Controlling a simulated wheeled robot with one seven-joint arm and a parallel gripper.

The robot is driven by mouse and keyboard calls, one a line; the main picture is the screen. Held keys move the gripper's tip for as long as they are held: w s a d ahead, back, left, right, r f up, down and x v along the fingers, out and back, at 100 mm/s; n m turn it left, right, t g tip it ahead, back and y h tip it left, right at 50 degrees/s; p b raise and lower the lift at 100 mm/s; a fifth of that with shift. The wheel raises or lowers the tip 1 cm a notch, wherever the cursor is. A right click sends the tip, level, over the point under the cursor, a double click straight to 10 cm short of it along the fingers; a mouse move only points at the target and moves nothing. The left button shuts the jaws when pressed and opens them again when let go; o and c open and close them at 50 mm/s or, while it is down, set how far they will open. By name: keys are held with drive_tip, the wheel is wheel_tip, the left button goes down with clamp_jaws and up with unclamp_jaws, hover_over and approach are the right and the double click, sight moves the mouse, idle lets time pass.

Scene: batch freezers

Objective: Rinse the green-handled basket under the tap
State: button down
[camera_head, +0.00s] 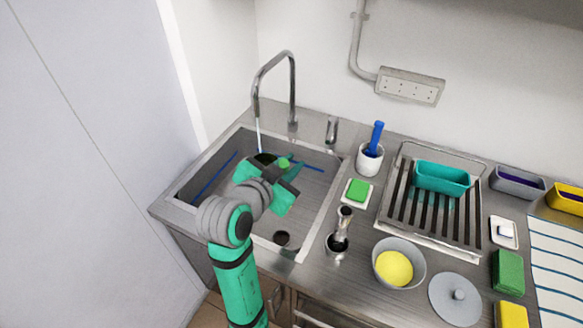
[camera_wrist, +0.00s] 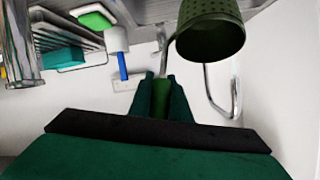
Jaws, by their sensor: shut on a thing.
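My gripper (camera_head: 289,172) is over the sink (camera_head: 325,158) and is shut on the green handle (camera_head: 283,162) of the basket (camera_head: 264,158). The handle also shows between the two fingers in the wrist view (camera_wrist: 161,98). The perforated dark green basket hangs beyond the fingertips in the wrist view (camera_wrist: 210,32). In the head view only a small dark part of it shows past my wrist. The tap (camera_head: 292,88) arches over the sink. A thin stream of water (camera_head: 257,134) falls from its spout to the basket's place; where it lands is hard to see.
Blue strips (camera_head: 213,175) show in the sink. Right of it stand a white pot with a blue-handled brush (camera_head: 376,137), a green sponge (camera_head: 358,190), a metal upright tool (camera_head: 343,222) and a grey bowl (camera_head: 399,248). A rack (camera_head: 391,228) holds a teal tub (camera_head: 442,179).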

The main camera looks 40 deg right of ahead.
drive_tip(key=w+d+f, duration=0.2)
drive_tip(key=w+d, duration=0.6)
drive_tip(key=w, duration=0.1)
drive_tip(key=shift+f, duration=0.2)
idle(0.6)
idle(0.4)
drive_tip(key=shift+s+d, duration=0.15)
drive_tip(key=shift+d, duration=0.05)
drive_tip(key=shift+s+d, duration=0.25)
drive_tip(key=shift+d, duration=0.05)
drive_tip(key=shift+w+a, duration=0.1)
drive_tip(key=shift+a, duration=0.05)
drive_tip(key=shift+w+a, duration=0.3)
idle(0.5)
drive_tip(key=s+a, duration=0.5)
drive_tip(key=s, duration=0.1)
drive_tip(key=shift+a, duration=0.2)
idle(0.6)
idle(1.1)
